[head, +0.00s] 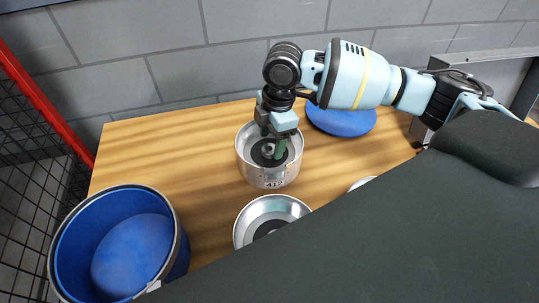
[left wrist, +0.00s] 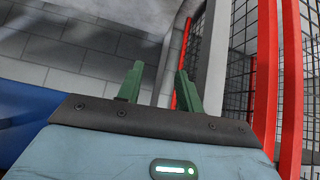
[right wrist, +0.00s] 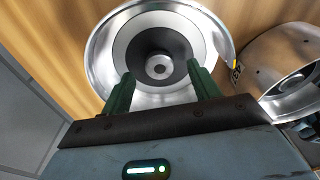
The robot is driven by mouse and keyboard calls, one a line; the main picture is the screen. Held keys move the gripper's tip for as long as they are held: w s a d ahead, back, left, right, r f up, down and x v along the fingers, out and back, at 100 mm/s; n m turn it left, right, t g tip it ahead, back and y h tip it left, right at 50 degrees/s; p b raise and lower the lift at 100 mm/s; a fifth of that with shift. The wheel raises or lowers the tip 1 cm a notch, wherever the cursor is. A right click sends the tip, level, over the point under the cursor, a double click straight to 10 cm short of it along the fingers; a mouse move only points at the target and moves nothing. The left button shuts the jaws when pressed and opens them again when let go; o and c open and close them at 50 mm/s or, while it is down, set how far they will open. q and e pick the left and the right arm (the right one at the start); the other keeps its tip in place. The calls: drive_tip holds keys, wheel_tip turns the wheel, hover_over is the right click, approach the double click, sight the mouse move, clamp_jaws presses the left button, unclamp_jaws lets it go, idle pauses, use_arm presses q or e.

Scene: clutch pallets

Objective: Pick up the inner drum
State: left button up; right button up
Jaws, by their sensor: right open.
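A silver metal drum (head: 268,180), round and open-topped with a dark ring and a central hub inside, stands upright on the wooden table. My right gripper (head: 274,148) points down into its open top. In the right wrist view the drum (right wrist: 104,48) lies beyond the open fingers (right wrist: 160,82), with its hub showing between them; I cannot tell whether they touch it. A second silver drum (head: 262,211) stands nearer, partly hidden by my own body. I cannot tell which is called the inner drum. My left gripper (left wrist: 159,80) is open and empty, away from the table.
A large blue bin (head: 62,250) stands at the front left. A blue round disc (head: 345,124) lies at the back of the wooden table (head: 150,150). A red-framed mesh fence (head: 45,100) is at the left, and a grey block wall (head: 190,70) is behind. The table's left part is clear.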

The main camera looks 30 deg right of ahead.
drive_tip(key=shift+a+f, duration=0.15)
drive_tip(key=shift+f, duration=0.8)
clamp_jaws()
drive_tip(key=shift+w+r, duration=0.2)
drive_tip(key=shift+r, duration=0.1)
